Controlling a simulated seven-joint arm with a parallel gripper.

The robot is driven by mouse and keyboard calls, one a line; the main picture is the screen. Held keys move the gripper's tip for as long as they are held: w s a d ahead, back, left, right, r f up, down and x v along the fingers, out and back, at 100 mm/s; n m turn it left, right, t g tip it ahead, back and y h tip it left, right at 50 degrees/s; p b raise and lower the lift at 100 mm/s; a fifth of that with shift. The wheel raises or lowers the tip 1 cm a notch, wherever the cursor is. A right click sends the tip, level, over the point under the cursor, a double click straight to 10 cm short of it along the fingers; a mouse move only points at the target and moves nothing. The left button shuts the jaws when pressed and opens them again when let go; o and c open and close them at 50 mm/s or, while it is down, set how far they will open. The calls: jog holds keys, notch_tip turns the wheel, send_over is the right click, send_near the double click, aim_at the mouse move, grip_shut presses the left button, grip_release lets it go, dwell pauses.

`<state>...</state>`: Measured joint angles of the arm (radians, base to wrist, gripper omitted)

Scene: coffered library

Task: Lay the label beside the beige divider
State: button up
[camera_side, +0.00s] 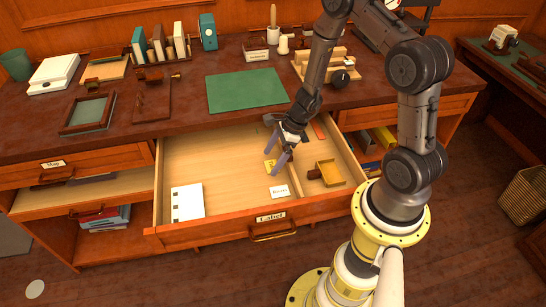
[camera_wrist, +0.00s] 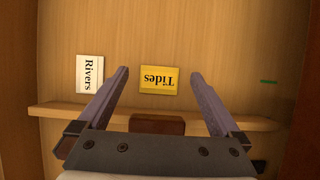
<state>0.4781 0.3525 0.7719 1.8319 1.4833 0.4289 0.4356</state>
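In the side view, my gripper (camera_side: 275,160) hangs close over that card.
Right of the divider is a small wooden tray (camera_side: 331,172) with a dark knob. A white sheet (camera_side: 187,202) lies at the drawer's left. The drawer front (camera_side: 220,232) and desk edge bound the space. The drawer's middle floor is clear.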

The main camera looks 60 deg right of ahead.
jog(key=shift+r, duration=0.1)
jog(key=shift+w+a+r, duration=0.6)
jog(key=shift+r, duration=0.2)
jog(key=shift+w+a+r, duration=0.55)
jog(key=shift+r, duration=0.25)
jog(key=shift+w+a+r, duration=0.6)
jog(key=shift+r, duration=0.2)
jog(key=v, duration=1.4)
jog(key=s+a+r+n+t, duration=0.1)
jog(key=s+a+r+n, duration=0.1)
jog(key=a+r+n, duration=0.4)
jog(key=s+a+r+n+t, duration=0.1)
jog(key=s+a+r+n, duration=0.25)
jog(key=r, duration=0.45)
jog(key=s+n+h, duration=0.3)
jog(key=s+n, duration=1)
jog(key=n, duration=0.4)
jog(key=shift+d+r+h, duration=0.3)
jog(key=shift+r, duration=0.05)
